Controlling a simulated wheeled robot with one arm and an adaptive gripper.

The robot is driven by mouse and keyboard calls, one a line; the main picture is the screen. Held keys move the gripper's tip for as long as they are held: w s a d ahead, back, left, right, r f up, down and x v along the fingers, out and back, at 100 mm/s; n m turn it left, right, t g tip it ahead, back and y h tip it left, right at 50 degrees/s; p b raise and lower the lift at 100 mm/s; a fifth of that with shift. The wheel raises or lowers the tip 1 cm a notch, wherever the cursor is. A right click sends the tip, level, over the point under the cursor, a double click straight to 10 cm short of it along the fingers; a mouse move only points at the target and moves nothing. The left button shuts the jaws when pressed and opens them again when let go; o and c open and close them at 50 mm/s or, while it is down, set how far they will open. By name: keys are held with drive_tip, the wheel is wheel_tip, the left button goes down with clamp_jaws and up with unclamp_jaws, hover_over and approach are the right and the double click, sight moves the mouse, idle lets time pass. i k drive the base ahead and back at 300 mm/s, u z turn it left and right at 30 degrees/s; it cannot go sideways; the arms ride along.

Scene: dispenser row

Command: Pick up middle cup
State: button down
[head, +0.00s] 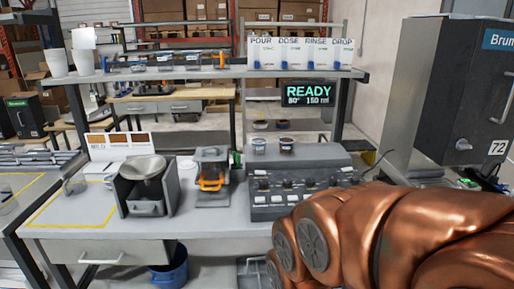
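Two small cups stand side by side on top of the grey control unit: a left cup (259,145) and a right cup (287,145), which looks darker inside. Two taller white cups, a left one (56,63) and a right one (83,62), stand at the left end of the upper shelf. I cannot tell which cup is the middle one. My copper arm fills the lower right and covers the right part of the control unit. My gripper is not visible, and no cup is seen held.
The grey control unit (300,181) sits on the workbench (215,221). An orange-handled device (212,172) and a scale with a metal pan (144,168) stand left of it. A "READY" display (307,94) hangs below the shelf. A dark cabinet (450,85) stands at right.

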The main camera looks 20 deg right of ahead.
sight(259, 147)
drive_tip(key=u, duration=0.05)
drive_tip(key=k, duration=0.5)
drive_tip(key=z, duration=0.45)
drive_tip(key=i, duration=0.95)
drive_tip(key=u, duration=0.4)
drive_tip(key=i, duration=0.95)
drive_tip(key=u, duration=0.1)
